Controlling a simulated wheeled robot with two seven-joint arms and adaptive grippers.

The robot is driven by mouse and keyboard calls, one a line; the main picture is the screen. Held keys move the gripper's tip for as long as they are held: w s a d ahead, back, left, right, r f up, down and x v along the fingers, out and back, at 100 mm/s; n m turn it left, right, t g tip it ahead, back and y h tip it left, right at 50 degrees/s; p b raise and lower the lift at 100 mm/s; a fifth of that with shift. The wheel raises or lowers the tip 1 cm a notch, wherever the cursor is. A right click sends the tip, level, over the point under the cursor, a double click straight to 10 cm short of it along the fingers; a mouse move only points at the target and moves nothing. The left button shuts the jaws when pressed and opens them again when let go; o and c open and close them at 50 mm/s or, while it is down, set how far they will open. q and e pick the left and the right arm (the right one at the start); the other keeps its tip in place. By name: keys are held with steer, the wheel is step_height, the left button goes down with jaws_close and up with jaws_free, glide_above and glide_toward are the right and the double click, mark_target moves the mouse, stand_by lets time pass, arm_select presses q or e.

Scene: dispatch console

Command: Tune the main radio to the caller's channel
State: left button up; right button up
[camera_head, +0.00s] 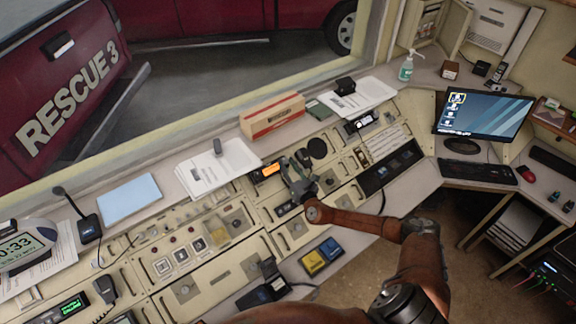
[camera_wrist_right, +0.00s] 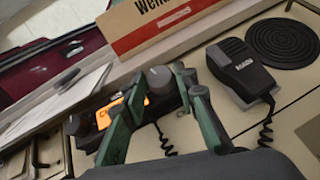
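The main radio appears to be the dark unit with an orange-lit display (camera_head: 268,170) set in the console; the display also shows in the right wrist view (camera_wrist_right: 110,112), its text too small to read. A grey round knob (camera_wrist_right: 160,79) sits right of the display. My right gripper (camera_head: 296,170) is over the radio in the head view. In the wrist view its two green fingers (camera_wrist_right: 160,76) are apart, one on each side of the knob. I cannot tell whether they touch it. My left gripper is not in view.
A hand microphone (camera_wrist_right: 240,68) with a coiled cord and a round black speaker grille (camera_wrist_right: 282,40) lie right of the radio. Papers (camera_head: 215,170) lie left. A green-lit display (camera_head: 72,306) is at the lower left.

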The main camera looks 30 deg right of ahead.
steer(key=c, duration=0.6)
steer(key=m+h+p, duration=0.2)
steer(key=m+g+h+p, duration=0.1)
steer(key=m+p, duration=0.1)
steer(key=shift+a+r+m+h, duration=0.15)
steer(key=shift+a+m+h, duration=0.15)
steer(key=shift+a+h, duration=0.1)
steer(key=shift+c, duration=0.2)
steer(key=m+g+h, duration=0.1)
steer(key=m+p, duration=0.1)
steer(key=m+g+h+p, duration=0.1)
steer(key=shift+w+a+g+h, duration=0.15)
steer(key=shift+a+g+h, duration=0.1)
steer(key=shift+g+h, duration=0.05)
steer(key=m+g+h, duration=0.1)
steer(key=m, duration=0.1)
steer(key=m+g+h+p, duration=0.1)
steer(key=m+g, duration=0.1)
steer(key=shift+w+a+r+m, duration=0.1)
steer(key=shift+w+a+m, duration=0.1)
steer(key=shift+m, duration=0.1)
jaws_close()
steer(key=m+g, duration=0.1)
steer(key=m+g+h, duration=0.1)
steer(key=shift+w+a+r+g+p, duration=0.1)
steer(key=shift+w+g+p, duration=0.1)
steer(key=shift+g+p, duration=0.2)
steer(key=shift+w+m+g, duration=0.1)
steer(key=shift+m+g, duration=1)
steer(key=shift+m, duration=0.3)
